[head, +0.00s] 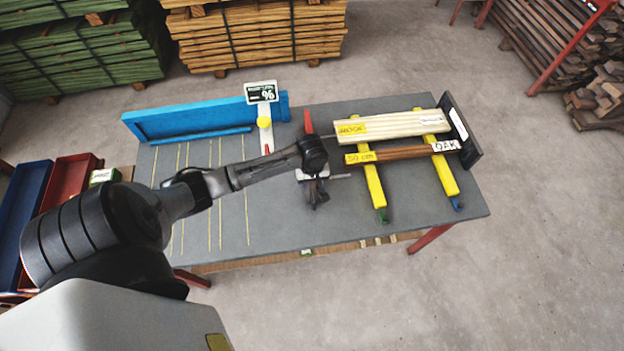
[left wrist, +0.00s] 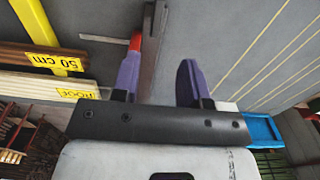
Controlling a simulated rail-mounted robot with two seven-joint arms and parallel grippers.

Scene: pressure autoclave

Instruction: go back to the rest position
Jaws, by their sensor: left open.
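My left gripper (head: 315,195) is over the middle of the grey table (head: 280,225), left of the wood boards, its arm coming in from the left. The left wrist view shows its two purple fingers (left wrist: 157,78) apart, with nothing seen held between them. A dark upright bar and a red-orange piece (left wrist: 135,42) show beyond the left finger there. How far the fingertips are from the tabletop is hard to tell. My right gripper is in neither view.
Pale boards (head: 390,127) and a brown board (head: 400,153) lie across two yellow bars (head: 374,185) against a black end plate (head: 460,130). A blue fence (head: 200,118) and a sign (head: 261,92) stand at the back. Blue and red bins (head: 72,185) are left.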

